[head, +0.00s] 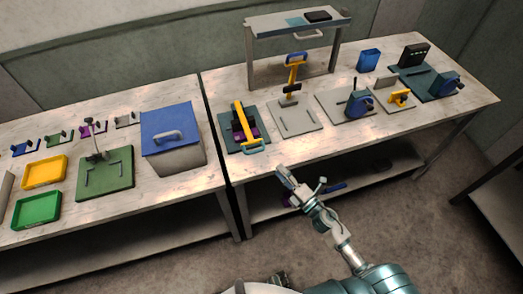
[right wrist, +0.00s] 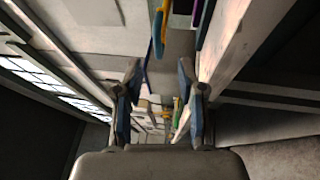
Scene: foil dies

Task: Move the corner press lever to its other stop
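Several lever fixtures stand on the right bench; I cannot tell for sure which is the corner press. One has a yellow arm with a teal handle (head: 252,148) near the front left corner, on a dark green base (head: 232,143). Another has a yellow upright lever with a blue grip (head: 296,57) on a pale plate (head: 297,122) with corner-shaped marks. My right gripper (head: 284,176) is in front of the bench's front edge, apart from the fixtures. In the right wrist view its fingers (right wrist: 160,85) are spread with nothing between them. My left gripper is not seen.
A grey shelf frame (head: 335,50) stands behind the upright lever. Fixtures with blue parts (head: 360,103) and a small yellow clamp (head: 400,97) stand to the right. The left bench holds a blue-lidded box (head: 170,126), yellow (head: 42,171) and green trays (head: 37,209). A narrow gap separates the benches.

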